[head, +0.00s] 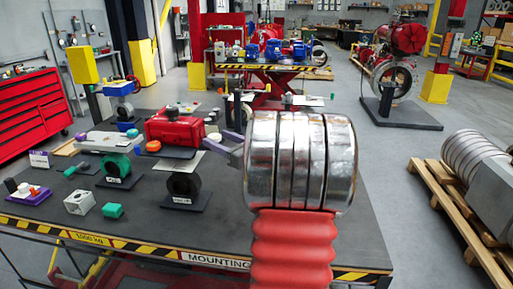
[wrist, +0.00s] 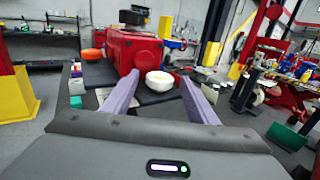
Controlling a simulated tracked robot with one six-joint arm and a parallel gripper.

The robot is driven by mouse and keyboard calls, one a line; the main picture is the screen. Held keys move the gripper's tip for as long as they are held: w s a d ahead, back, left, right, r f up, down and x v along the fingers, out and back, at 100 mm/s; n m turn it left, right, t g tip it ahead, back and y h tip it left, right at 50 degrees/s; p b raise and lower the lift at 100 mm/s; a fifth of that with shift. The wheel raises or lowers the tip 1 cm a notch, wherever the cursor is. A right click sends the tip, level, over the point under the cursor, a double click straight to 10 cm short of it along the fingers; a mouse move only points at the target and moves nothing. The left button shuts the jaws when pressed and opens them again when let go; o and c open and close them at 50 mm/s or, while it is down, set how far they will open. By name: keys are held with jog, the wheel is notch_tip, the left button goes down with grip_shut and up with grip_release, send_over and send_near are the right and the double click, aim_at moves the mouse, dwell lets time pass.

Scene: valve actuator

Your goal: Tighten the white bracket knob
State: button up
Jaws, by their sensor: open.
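The white bracket knob (wrist: 159,80) is round and pale, with a yellowish patch on top. In the wrist view it shows between and beyond the tips of my gripper's two purple fingers, in front of the red actuator box (wrist: 131,50). My gripper (wrist: 160,85) is open, with a gap on each side of the knob; I cannot tell how far ahead the knob is. The knob is hard to make out there.
An orange knob (head: 153,146) sits at the actuator's front. The table's front middle is clear.

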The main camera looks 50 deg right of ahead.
jog(key=shift+d+f+n+y, duration=0.1)
jog(key=shift+d+n+y, duration=0.15)
jog(key=shift+n+y, duration=0.85)
jog(key=shift+d+n+y, duration=0.2)
jog(key=shift+n+y, duration=0.3)
jog(key=shift+y, duration=1.1)
jog(key=v, duration=1.4)
jog(key=shift+r, duration=0.3)
jog(key=shift+a, duration=0.1)
